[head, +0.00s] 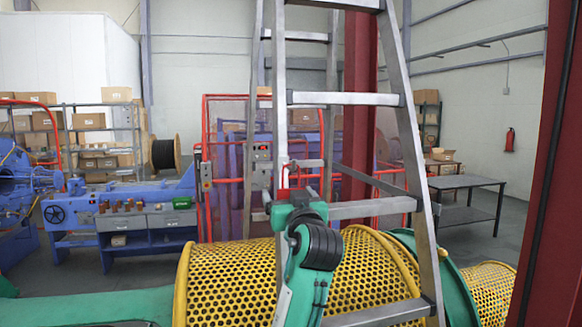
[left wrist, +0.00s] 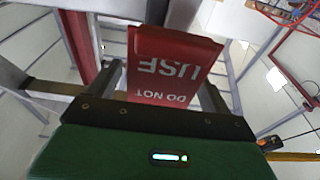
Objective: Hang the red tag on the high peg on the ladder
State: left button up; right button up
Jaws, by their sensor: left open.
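The red tag (left wrist: 172,62) fills the middle of the left wrist view, with upside-down white letters reading DO NOT USE. In the head view the tag (head: 283,179) is a small red patch at the ladder's left front rail. My left gripper (head: 286,192) is at that rail, below the tag. In the left wrist view its open fingers (left wrist: 163,88) stand on either side of the tag. The grey metal ladder (head: 405,110) stands upright in the middle. I cannot clearly make out the high peg or whether the tag hangs on it. My right gripper is out of view.
A yellow perforated drum (head: 215,285) lies behind my left arm at the ladder's foot. A dark red post (head: 357,130) stands behind the ladder. Blue machinery (head: 130,205) is at the left, a dark table (head: 465,185) at the right. A red fire extinguisher (head: 510,140) hangs on the wall.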

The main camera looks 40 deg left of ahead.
pick_arm(q)
jog(key=shift+s+d+f, duration=0.2)
jog(key=shift+s+d, duration=0.15)
jog(key=shift+d, duration=0.1)
jog(key=b+v, duration=0.2)
jog(key=v, duration=0.5)
jog(key=shift+s+d, duration=0.25)
jog(key=shift+d, duration=0.1)
dwell(0.4)
dwell(0.4)
